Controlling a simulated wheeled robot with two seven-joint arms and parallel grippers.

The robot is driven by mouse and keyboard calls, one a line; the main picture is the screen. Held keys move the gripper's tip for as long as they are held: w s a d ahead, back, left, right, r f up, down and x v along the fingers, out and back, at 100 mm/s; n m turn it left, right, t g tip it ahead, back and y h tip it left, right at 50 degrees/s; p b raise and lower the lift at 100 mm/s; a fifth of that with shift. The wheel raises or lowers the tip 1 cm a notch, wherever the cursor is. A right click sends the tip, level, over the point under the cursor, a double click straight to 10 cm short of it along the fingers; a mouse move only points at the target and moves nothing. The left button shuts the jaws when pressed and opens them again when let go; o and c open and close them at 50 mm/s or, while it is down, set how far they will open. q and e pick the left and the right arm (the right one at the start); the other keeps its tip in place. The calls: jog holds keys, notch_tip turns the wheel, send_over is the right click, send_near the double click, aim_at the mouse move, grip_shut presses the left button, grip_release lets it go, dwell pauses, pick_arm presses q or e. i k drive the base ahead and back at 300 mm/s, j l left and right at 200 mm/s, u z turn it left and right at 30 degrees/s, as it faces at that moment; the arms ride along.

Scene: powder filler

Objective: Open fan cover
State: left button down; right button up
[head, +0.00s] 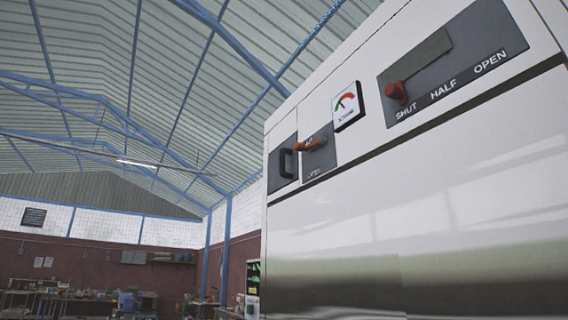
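A tall white machine (400,190) fills the right side of the head view. On its upper front is a small dark panel with a black handle (287,162), lying flat against the face. Beside it is a grey plate (320,164) with an orange-red knob (311,144). Farther right, a dark grey plate (463,68) is marked SHUT, HALF and OPEN, with a red knob (396,92) at the SHUT end. No part is labelled as the fan cover, so I cannot tell which one it is. Neither gripper is in view.
Cluttered workbenches (60,304) stand far back at lower left. A blue post (226,252) rises behind the machine. The area left of the machine looks open.

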aim_at(283, 162)
jog(key=i+j+z, duration=0.4)
jog(key=i+j, duration=0.65)
